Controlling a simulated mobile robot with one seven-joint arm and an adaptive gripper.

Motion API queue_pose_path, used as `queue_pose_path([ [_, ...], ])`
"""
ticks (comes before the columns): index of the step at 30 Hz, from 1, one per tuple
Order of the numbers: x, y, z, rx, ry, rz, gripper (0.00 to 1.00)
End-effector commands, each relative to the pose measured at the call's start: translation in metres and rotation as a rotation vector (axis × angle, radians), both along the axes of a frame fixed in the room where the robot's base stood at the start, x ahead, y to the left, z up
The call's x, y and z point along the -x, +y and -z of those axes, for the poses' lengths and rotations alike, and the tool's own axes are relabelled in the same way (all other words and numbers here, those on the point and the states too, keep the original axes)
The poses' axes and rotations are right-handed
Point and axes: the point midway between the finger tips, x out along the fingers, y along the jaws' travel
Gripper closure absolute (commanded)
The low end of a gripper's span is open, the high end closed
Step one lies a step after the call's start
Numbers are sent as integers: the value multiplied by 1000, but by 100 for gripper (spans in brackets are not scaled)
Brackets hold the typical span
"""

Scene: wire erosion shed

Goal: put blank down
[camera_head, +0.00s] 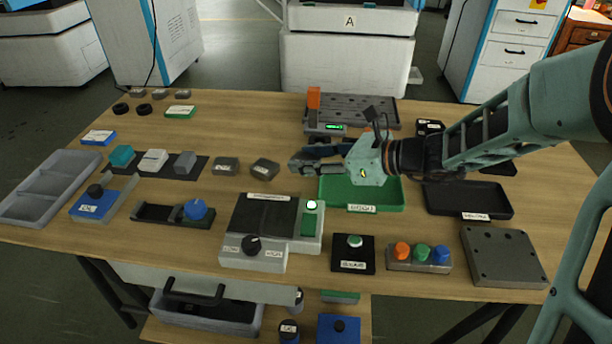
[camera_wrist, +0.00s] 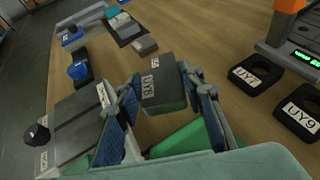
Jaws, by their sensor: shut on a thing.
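The blank, a dark grey block with a white label (camera_wrist: 160,88), sits between the two fingers of my gripper (camera_wrist: 158,82) in the wrist view. The fingers press on its sides and its label faces the camera. In the head view my gripper (camera_head: 294,165) is low over the table, just left of the green tray (camera_head: 385,208). I cannot tell whether the blank touches the table.
Another grey block (camera_head: 225,166) lies farther left, beside a dark mat (camera_head: 201,168) holding several pieces. A grey control box (camera_head: 252,260) stands in front. An orange-topped device (camera_head: 314,100) is behind the gripper. Black labelled holders (camera_wrist: 257,73) lie at right in the wrist view.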

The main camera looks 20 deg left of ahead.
Motion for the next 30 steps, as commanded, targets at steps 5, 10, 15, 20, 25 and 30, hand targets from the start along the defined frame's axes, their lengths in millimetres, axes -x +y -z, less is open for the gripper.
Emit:
queue_pose_path([
  [5,-13,13,20,-4,-2,-2,100],
  [10,-17,16,26,-4,-3,-1,100],
  [15,-21,20,50,-3,0,-1,100],
  [20,-21,20,63,-4,-3,0,100],
  [25,-21,20,61,-4,-4,-1,100],
  [30,-21,20,66,-4,-3,-1,100],
])
